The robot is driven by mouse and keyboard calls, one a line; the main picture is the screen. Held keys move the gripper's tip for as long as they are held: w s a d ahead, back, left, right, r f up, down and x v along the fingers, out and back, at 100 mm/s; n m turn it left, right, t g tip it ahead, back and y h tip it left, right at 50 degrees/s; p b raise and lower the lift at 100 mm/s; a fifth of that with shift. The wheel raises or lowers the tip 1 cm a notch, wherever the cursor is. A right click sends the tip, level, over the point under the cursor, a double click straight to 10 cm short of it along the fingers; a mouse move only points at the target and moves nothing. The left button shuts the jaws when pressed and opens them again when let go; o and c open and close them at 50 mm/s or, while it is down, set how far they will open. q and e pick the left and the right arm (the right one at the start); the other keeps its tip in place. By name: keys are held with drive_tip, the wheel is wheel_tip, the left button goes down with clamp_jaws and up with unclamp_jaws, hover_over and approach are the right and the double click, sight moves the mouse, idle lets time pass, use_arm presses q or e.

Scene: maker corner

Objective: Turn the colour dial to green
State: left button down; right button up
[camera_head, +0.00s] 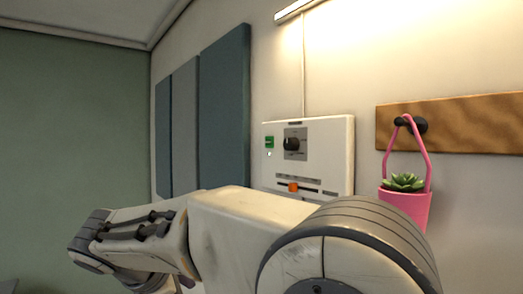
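A white wall panel (342,140) hangs in the middle of the view. Its black dial (291,143) sits on a grey plate (301,133) in the upper part; the markings and the pointer's setting are too small to read. One of my arms crosses the lower part of the view, in front of the panel's lower edge. I see no gripper fingers, and nothing of mine touches the dial.
An orange slider knob (293,188) is low on the panel. To the right, a pink pot (406,207) with a succulent hangs from a peg on a wooden board (470,124). Blue and grey wall panels (225,115) are at the left. A lamp (298,9) is above.

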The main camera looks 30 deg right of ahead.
drive_tip(key=w+d+r+n+h+p, duration=0.1)
drive_tip(key=w+d+r+h, duration=0.2)
drive_tip(key=d+r, duration=0.35)
drive_tip(key=w+d+r+h, duration=0.3)
drive_tip(key=r, duration=0.6)
drive_tip(key=m+g+h+p, duration=0.1)
drive_tip(key=g+h, duration=0.3)
drive_tip(key=h, duration=0.1)
approach(287, 145)
drive_tip(key=d+p, duration=0.1)
drive_tip(key=d, duration=0.1)
drive_tip(key=d+p, duration=0.1)
drive_tip(key=d, duration=0.2)
drive_tip(key=d+r, duration=0.1)
drive_tip(key=d, duration=0.1)
drive_tip(key=shift+d+p, duration=0.4)
drive_tip(key=shift+w+d+f, duration=0.1)
drive_tip(key=shift+d+f, duration=0.1)
drive_tip(key=shift+d, duration=0.5)
clamp_jaws()
